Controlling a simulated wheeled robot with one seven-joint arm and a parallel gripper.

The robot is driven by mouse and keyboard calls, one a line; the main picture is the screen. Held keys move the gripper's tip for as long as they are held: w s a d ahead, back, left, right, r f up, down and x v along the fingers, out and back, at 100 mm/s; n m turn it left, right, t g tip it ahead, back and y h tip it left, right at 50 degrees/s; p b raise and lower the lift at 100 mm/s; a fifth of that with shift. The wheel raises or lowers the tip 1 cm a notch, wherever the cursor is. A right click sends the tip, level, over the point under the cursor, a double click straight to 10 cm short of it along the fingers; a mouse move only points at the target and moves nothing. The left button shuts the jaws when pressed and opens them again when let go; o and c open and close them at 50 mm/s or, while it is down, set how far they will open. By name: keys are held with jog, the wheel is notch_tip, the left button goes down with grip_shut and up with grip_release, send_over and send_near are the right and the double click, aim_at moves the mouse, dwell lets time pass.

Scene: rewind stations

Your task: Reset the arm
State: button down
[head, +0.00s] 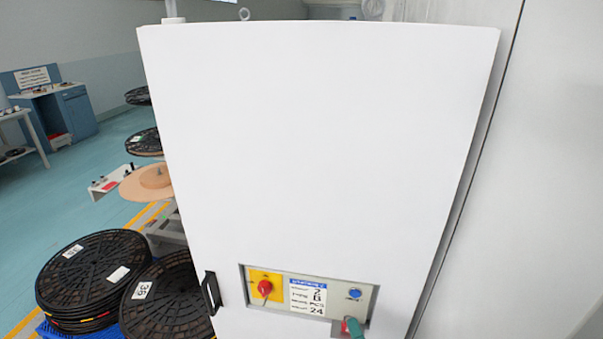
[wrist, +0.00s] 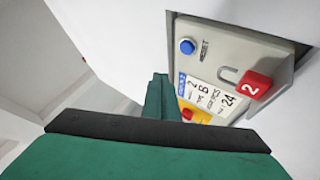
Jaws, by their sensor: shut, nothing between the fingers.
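A white cabinet (head: 320,140) fills the middle of the head view. Its low grey control panel (head: 335,285) carries a yellow plate with a red rotary knob (head: 265,287), a printed label (head: 307,297) and a blue button (head: 354,293). My gripper (head: 354,327) is at the panel's lower right edge. In the wrist view my gripper's green fingers (wrist: 160,85) are together and empty, apart from the button. They partly hide the yellow plate.
A black handle (head: 211,292) sticks out at the cabinet's lower left. Stacked black reels (head: 90,270) stand on the left floor. A blue desk (head: 60,105) is farther back. A pale wall (head: 540,180) runs close along the cabinet's right side.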

jog(key=s+a+f+m+g+h, duration=0.2)
jog(key=s+a+m, duration=0.3)
jog(key=s, duration=0.6)
jog(key=s+a+f+m+g+h, duration=0.2)
jog(key=s+a+m, duration=0.4)
jog(key=s+m, duration=0.4)
jog(key=s+a+f+m+g+h, duration=0.2)
jog(key=s+a+m, duration=0.4)
jog(key=s, duration=0.5)
jog(key=shift+s+f+m+g+h, duration=0.2)
jog(key=shift+s+m+g+h, duration=0.2)
jog(key=shift+m+g+h, duration=0.5)
